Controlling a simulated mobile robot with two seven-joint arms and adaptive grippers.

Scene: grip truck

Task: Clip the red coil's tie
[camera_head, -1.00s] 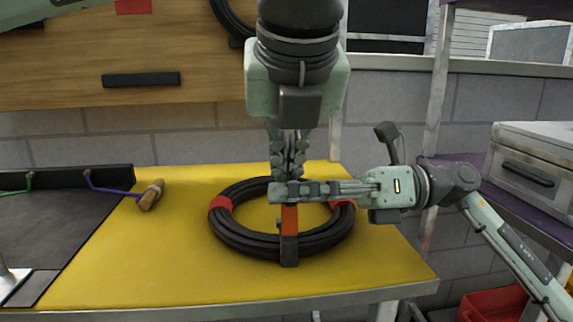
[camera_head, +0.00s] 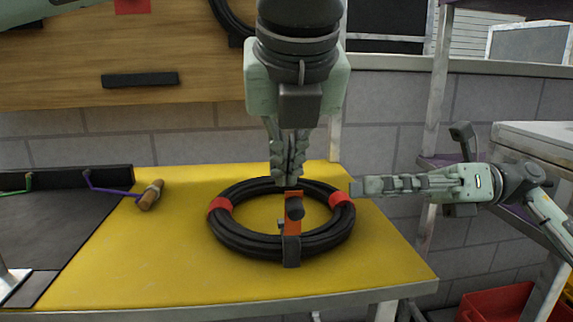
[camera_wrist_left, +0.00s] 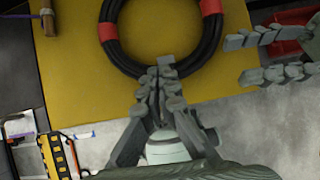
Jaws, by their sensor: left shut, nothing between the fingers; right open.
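A black coil with red bands (camera_head: 229,233) lies flat on the yellow table; the wrist view shows part of it too (camera_wrist_left: 118,51). An orange and black clip-like piece (camera_head: 291,229) stands at the coil's front side; I cannot tell whether it is fastened. My left gripper (camera_head: 287,183) points down over the coil, behind the clip piece, shut and empty. In the left wrist view (camera_wrist_left: 160,72) its fingers overlap the coil's edge and hide part of it. My right gripper (camera_head: 354,188) is beside the coil's right edge, open and empty; its two fingers show apart in the wrist view (camera_wrist_left: 240,60).
A wooden-handled piece (camera_head: 151,195) on a purple cord lies on the yellow table (camera_head: 130,265) left of the coil. A dark panel (camera_head: 70,225) lies further left. Another black coil (camera_head: 232,18) hangs behind. A red bin (camera_head: 495,304) stands low at the right.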

